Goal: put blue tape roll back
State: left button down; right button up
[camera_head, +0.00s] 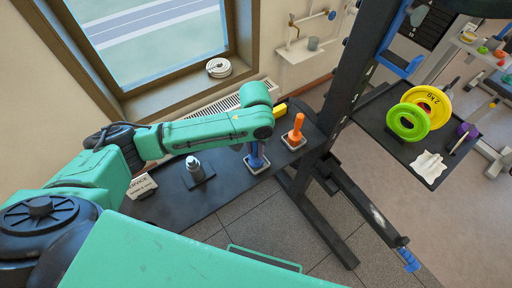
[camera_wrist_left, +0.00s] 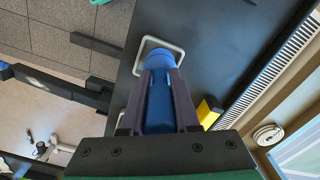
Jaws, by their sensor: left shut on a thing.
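The blue tape roll (camera_wrist_left: 158,105) shows in the left wrist view as a long blue piece with a wider rounded far end. My left gripper (camera_wrist_left: 160,85) is shut on it, with a dark finger on each side. In the head view the blue tape roll (camera_head: 256,160) is upright under my left wrist, its upper part hidden by the arm. Its lower end is at a pale-rimmed square tray (camera_head: 258,170) on the dark bench. I cannot tell whether it touches the tray. My right gripper is not in view.
On the bench (camera_head: 215,200), an orange upright piece (camera_head: 297,128) stands in a similar square tray to the right. A silver piece on a black plate (camera_head: 195,172) and a white box (camera_head: 141,186) are to the left. A yellow block (camera_head: 281,110) lies behind. A dark rack post (camera_head: 345,80) rises at right.

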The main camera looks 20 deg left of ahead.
pick_arm(q)
jog(key=shift+d, duration=0.3)
jog(key=shift+f, duration=0.1)
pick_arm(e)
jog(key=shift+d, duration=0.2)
pick_arm(q)
jog(key=shift+f, duration=0.1)
jog(key=shift+f, duration=0.25)
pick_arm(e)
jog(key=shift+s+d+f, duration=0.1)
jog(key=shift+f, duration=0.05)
pick_arm(q)
jog(key=c, duration=0.6)
grip_release()
notch_tip(320, 180, up, 7)
jog(key=p, duration=0.9)
jog(key=shift+r, duration=0.15)
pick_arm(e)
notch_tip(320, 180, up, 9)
